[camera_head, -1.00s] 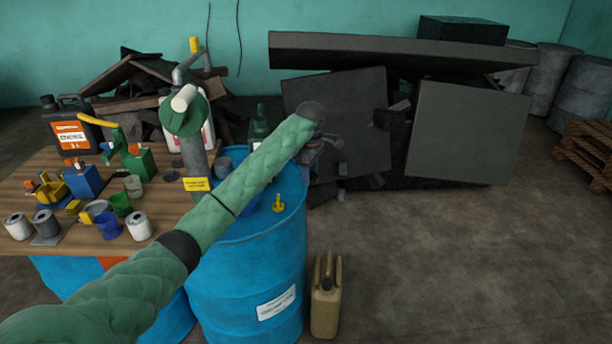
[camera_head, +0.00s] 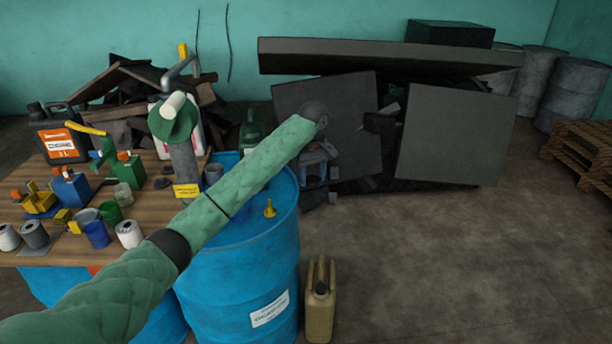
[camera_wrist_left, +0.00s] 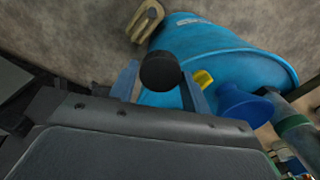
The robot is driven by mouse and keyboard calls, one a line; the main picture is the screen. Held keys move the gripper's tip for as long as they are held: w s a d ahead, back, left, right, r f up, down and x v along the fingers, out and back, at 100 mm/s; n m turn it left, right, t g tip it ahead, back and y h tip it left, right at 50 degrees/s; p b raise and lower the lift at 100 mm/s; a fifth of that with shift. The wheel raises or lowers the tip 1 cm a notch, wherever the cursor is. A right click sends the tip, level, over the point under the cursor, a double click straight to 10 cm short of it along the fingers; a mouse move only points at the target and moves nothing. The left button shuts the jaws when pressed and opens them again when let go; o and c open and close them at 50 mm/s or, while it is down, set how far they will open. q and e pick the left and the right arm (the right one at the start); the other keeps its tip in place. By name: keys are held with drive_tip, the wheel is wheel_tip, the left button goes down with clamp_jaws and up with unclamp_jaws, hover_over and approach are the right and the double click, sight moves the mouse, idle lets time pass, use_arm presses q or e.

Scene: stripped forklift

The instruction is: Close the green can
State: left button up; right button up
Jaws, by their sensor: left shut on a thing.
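A dark green can (camera_head: 252,132) stands behind the blue barrel in the head view, partly hidden by my left arm; its opening cannot be made out. My left gripper (camera_head: 317,163) hangs to the right of the barrel top, apart from both cans. In the left wrist view my left gripper (camera_wrist_left: 160,78) is shut on a round black cap (camera_wrist_left: 160,70), held between its two fingers. My right gripper is in neither view.
The blue barrel (camera_head: 240,275) bears a small yellow piece (camera_head: 269,208); a blue funnel (camera_wrist_left: 243,105) shows in the wrist view. A tan jerrycan (camera_head: 320,305) stands on the floor. The wooden table (camera_head: 150,205) is crowded.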

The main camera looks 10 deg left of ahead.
use_arm(q)
drive_tip(key=s+a+f+m, duration=0.2)
drive_tip(key=s+f+m, duration=0.1)
drive_tip(key=s+f, duration=1)
drive_tip(key=s+a+f+m, duration=0.3)
drive_tip(key=s+f+m, duration=0.1)
drive_tip(key=s+f, duration=0.9)
drive_tip(key=s, duration=0.4)
drive_tip(key=shift+s+a, duration=0.15)
drive_tip(key=shift+s, duration=0.15)
drive_tip(key=shift+a+f, duration=0.1)
